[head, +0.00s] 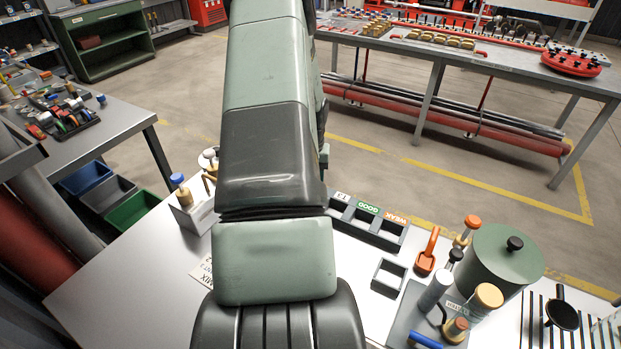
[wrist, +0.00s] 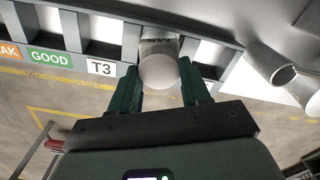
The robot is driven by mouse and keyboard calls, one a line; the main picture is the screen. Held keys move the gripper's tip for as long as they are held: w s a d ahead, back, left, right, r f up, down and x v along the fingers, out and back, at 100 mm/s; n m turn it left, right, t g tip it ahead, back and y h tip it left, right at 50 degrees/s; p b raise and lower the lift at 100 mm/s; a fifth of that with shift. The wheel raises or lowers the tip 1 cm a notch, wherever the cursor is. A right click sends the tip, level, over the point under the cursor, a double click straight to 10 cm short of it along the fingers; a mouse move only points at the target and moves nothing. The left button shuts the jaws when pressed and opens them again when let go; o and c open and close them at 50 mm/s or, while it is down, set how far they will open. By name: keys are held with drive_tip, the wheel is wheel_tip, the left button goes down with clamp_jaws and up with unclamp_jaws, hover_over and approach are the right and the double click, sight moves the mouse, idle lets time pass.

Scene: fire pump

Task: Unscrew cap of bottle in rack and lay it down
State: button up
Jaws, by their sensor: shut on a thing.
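My gripper (wrist: 160,52) is in the wrist view, its two dark green fingers shut on a white cylindrical thing (wrist: 159,72) with a rounded end and dark print near its far part. I cannot tell whether this is a cap or a bottle.
The tray (head: 366,224) also shows right of my arm in the head view. An open square holder (head: 388,278), an orange padlock-like thing (head: 427,256) and a green lidded pot (head: 503,260) stand further right. The table left of my arm has bare room.

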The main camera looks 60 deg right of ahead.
drive_tip(key=n, duration=0.4)
drive_tip(key=shift+n, duration=0.4)
drive_tip(key=n, duration=0.2)
drive_tip(key=shift+w+a+n, duration=0.1)
drive_tip(key=shift+n, duration=1)
drive_tip(key=n, duration=0.3)
drive_tip(key=shift+a, duration=0.1)
drive_tip(key=shift+n, duration=0.8)
